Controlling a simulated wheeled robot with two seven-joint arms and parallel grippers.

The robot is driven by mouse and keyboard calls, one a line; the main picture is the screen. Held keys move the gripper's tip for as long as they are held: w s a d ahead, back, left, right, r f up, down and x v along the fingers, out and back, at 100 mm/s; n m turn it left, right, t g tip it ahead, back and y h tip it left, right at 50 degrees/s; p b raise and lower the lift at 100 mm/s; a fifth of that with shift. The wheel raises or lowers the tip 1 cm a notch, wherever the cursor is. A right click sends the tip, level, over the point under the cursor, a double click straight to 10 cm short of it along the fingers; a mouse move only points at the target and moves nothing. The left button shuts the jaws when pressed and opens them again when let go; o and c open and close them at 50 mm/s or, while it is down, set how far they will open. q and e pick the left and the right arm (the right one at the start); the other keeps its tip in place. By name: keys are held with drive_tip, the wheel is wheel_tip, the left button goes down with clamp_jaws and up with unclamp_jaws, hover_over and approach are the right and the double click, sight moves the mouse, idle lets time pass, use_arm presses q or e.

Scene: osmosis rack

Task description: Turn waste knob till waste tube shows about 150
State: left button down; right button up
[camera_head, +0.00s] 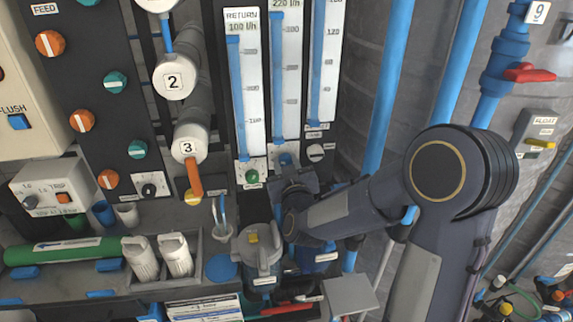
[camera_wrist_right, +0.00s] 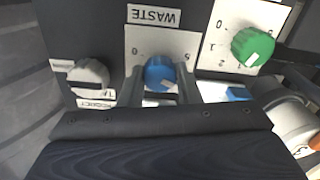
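The blue waste knob (camera_wrist_right: 158,72) sits under the WASTE label (camera_wrist_right: 154,15) on a white dial plate in the right wrist view. My right gripper (camera_wrist_right: 160,88) has one finger on each side of this knob and appears closed on it. In the head view my right gripper (camera_head: 287,172) is at the foot of the middle tube, hiding most of the knob (camera_head: 285,159). That middle tube (camera_head: 289,70) is the waste tube by its place above the knob; its label reads 220 l/h and its blue column stands high. My left gripper is not in view.
The RETURN tube (camera_head: 248,80) reads 100 l/h, with a green knob (camera_wrist_right: 253,47) beside the waste knob. A grey-white product knob (camera_wrist_right: 90,77) is on the other side. A lidded jug (camera_head: 258,255) stands below my right gripper.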

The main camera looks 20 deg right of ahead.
drive_tip(key=c, duration=0.3)
drive_tip(key=shift+m+b, duration=8.3)
drive_tip(key=shift+m, duration=0.6)
drive_tip(key=shift+d, duration=0.1)
drive_tip(key=o, duration=1)
drive_tip(key=shift+c, duration=0.2)
